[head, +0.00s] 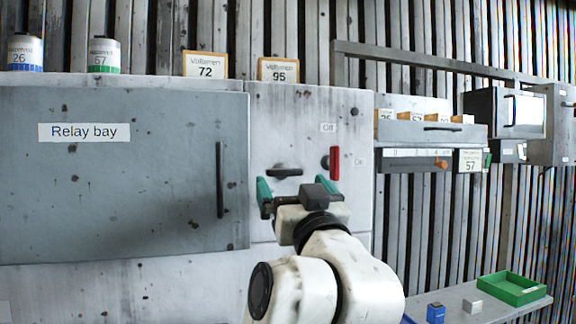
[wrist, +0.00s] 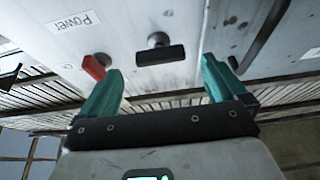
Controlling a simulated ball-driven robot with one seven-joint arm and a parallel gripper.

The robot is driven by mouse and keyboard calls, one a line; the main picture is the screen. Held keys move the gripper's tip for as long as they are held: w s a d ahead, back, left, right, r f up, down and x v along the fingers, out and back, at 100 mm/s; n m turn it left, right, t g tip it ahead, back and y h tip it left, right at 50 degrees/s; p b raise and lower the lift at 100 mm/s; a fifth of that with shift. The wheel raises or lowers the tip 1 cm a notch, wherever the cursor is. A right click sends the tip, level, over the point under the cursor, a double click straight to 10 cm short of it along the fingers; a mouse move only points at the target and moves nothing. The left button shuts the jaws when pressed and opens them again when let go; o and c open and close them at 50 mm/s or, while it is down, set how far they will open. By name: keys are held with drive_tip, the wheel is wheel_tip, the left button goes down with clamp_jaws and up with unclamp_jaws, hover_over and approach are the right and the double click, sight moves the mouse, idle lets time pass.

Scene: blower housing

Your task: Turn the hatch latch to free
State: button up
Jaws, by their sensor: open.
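The hatch latch looks to be the dark turn-handle (head: 285,171) on the grey panel just right of the Relay bay door (head: 120,190). Its bar lies horizontal. In the wrist view the latch (wrist: 160,54) is in front of my gripper, between the lines of the fingers. My gripper (head: 295,184) has two teal fingers spread apart and holds nothing. It is just below the latch in the head view. In the wrist view the gripper (wrist: 162,70) shows clear space between its fingertips and the latch. I cannot tell the exact distance.
A red lever (head: 335,162) with Off and On labels is right of the latch, close to my right finger. The door's long dark handle (head: 220,180) is to the left. Shelves with drawers (head: 430,130) and a green tray (head: 514,289) are farther right.

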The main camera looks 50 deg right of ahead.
sight(286, 175)
drive_tip(key=shift+p+x, duration=0.4)
drive_tip(key=shift+x, duration=1.45)
drive_tip(key=shift+c, duration=0.3)
drive_tip(key=c, duration=1)
